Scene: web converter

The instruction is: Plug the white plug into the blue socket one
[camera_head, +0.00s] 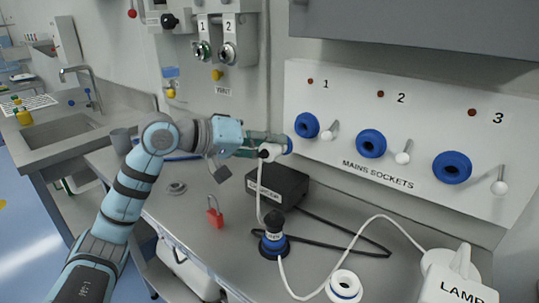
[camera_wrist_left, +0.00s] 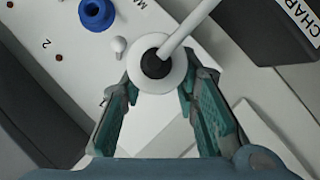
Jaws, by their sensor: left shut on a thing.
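A white plug (camera_head: 268,152) with a white cable is gripped by my left gripper (camera_head: 276,145). In the left wrist view the round white plug (camera_wrist_left: 157,66) with a dark centre sits between the fingertips of my left gripper (camera_wrist_left: 158,88). In the head view it is left of and slightly below blue socket one (camera_head: 307,125), with a gap between. A blue end shows at the gripper's tip. Blue sockets two (camera_head: 371,143) and three (camera_head: 452,167) are further right on the panel; socket two also shows in the left wrist view (camera_wrist_left: 96,14). My right gripper is not in view.
A black box (camera_head: 278,184) stands on the bench below the gripper. A red padlock (camera_head: 214,217), a black-and-blue fitting (camera_head: 273,238), a white ring-shaped piece (camera_head: 343,287) and the lamp's white base (camera_head: 452,275) are nearby. White switches, such as one (camera_head: 403,156), project from the panel.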

